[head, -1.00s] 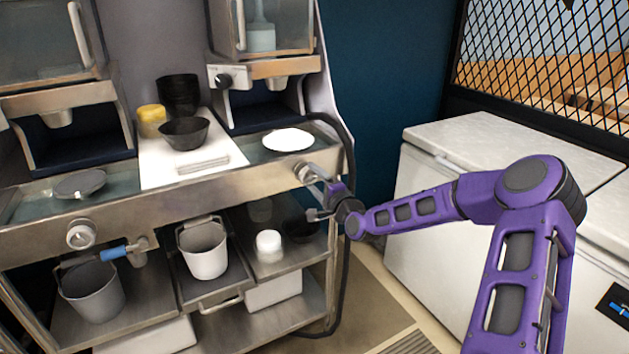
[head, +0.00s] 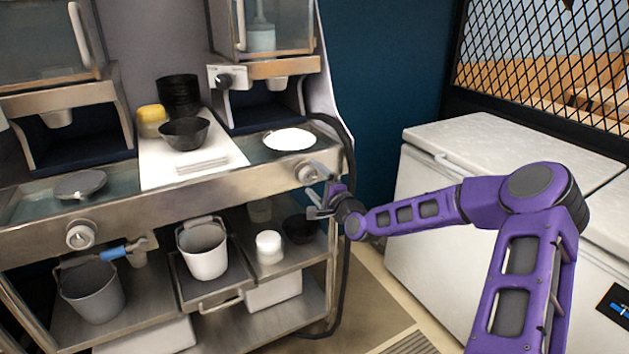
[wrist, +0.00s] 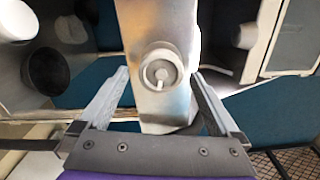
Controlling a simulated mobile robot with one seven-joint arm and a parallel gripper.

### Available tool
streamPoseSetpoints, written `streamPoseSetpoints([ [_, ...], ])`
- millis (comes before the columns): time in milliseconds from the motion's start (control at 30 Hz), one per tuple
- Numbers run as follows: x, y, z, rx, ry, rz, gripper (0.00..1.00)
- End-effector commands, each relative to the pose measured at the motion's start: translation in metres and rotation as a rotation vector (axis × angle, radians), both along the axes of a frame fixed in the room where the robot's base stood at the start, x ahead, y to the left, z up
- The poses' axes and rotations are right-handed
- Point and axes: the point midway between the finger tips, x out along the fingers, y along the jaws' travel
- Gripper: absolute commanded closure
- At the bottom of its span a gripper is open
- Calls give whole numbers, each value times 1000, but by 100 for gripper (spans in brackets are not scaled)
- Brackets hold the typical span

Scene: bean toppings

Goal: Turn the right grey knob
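The right grey knob (head: 306,173) is round and sits on the front metal panel, below the white plate. It also shows in the wrist view (wrist: 160,70), near the middle, with a raised bar across its face. My gripper (head: 314,190) is open just in front of it, slightly to the right in the head view. In the wrist view my gripper (wrist: 160,76) has one finger on each side of the knob in the picture, with clear gaps. Nothing is held, and I see no contact with the knob. The left knob (head: 80,235) is on the same panel.
A white plate (head: 289,139) lies on the counter above the right knob. A black hose (head: 350,165) hangs at the counter's right end. Below are a light bucket (head: 203,252) and a white jar (head: 268,244). White chest freezers (head: 425,210) stand to the right.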

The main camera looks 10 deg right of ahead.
Motion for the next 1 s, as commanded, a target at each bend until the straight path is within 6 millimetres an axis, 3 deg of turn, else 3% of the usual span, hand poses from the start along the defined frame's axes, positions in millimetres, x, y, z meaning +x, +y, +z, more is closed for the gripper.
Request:
streamPoseSetpoints([
  [267, -1, -1, 1, -1, -1, -1, 2],
  [433, -16, -7, 1, -1, -1, -2, 2],
  [1000, -140, -47, 1, 0, 0, -3, 2],
])
